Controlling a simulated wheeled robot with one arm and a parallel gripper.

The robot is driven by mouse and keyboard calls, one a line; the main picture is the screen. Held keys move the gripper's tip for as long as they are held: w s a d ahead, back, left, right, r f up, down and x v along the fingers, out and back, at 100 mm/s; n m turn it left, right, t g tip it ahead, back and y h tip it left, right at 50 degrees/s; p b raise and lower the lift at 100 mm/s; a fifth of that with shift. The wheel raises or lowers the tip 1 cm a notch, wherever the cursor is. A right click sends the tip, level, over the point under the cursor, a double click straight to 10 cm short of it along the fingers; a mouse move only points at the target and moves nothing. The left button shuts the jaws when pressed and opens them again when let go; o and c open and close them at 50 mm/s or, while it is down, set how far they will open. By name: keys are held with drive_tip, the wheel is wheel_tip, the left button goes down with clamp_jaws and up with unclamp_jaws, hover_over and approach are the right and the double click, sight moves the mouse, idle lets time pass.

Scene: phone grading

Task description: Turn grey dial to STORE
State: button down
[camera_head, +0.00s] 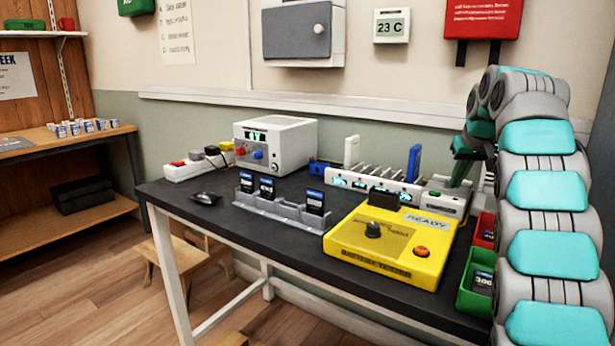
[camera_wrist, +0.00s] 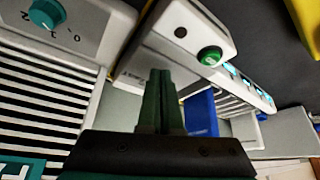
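A dark grey dial (camera_head: 373,230) sits on the top face of the yellow box (camera_head: 345,262) at the front right of the table. The lettering around it is too small to read. The box also has a "READY" display (camera_head: 427,223) and an orange button (camera_head: 422,252). My gripper (camera_head: 459,172) is behind and to the right of the yellow box, over the rear of the table. Only a yellow corner (camera_wrist: 306,22) shows there, and no grey dial.
A grey card holder (camera_head: 280,212) is left. Red (camera_head: 484,222) and green (camera_head: 468,300) bins are right. A panel with a teal dial (camera_wrist: 47,13) shows in the wrist view.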

drive_tip(key=shift+w+d, duration=0.1)
drive_tip(key=shift+d, duration=0.2)
idle(0.6)
drive_tip(key=shift+s, duration=0.35)
drive_tip(key=shift+r, duration=0.1)
